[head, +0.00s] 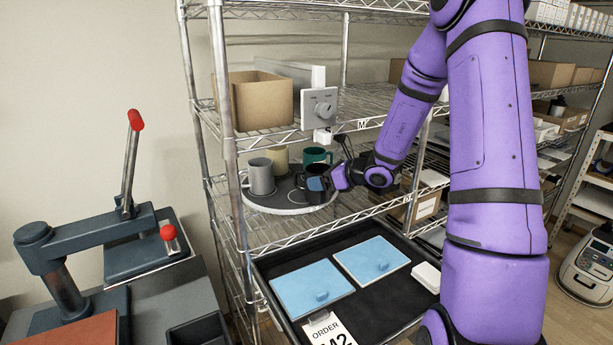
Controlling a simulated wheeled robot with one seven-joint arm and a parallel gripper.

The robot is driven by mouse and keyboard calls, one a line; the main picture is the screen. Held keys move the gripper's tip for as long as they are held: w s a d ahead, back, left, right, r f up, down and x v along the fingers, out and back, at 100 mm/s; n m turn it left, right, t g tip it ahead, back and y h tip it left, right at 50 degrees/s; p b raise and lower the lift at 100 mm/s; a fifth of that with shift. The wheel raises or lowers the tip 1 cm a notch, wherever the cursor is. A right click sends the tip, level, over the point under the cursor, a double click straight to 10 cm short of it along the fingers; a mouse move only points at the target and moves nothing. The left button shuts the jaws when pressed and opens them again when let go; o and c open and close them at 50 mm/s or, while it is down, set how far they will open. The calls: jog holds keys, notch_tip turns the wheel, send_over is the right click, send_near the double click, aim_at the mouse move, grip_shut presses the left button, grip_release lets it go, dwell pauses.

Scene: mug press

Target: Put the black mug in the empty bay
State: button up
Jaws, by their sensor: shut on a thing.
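The black mug (314,170) stands among other mugs on a round dark turntable (290,210) on the wire shelf. My gripper (328,182) reaches in from the right and is shut on the black mug; the fingers partly hide it. Whether the mug is lifted off the turntable is too small to tell.
A grey mug (260,177), a beige mug (277,158) and a teal mug (317,155) share the turntable. An order card (328,332) and white block (426,277) lie at the tray. A lever press (100,235) stands left.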

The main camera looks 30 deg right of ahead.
aim_at(308, 174)
jog(key=w+a, duration=0.2)
jog(key=w, duration=0.2)
jog(key=shift+w+a, duration=0.35)
jog(key=shift+a, duration=0.05)
jog(key=shift+f, duration=0.25)
jog(key=shift+f, duration=0.1)
jog(key=o, duration=1.1)
jog(key=shift+s+d+r, duration=0.2)
jog(key=shift+s, duration=0.05)
jog(key=s+d, duration=0.2)
jog(key=s, duration=0.2)
jog(key=s+d, duration=0.2)
jog(key=s, duration=0.2)
jog(key=s+d+r, duration=0.1)
jog(key=s+d, duration=0.1)
jog(key=s, duration=0.2)
jog(key=shift+s+d, duration=0.25)
jog(key=shift+d, duration=0.15)
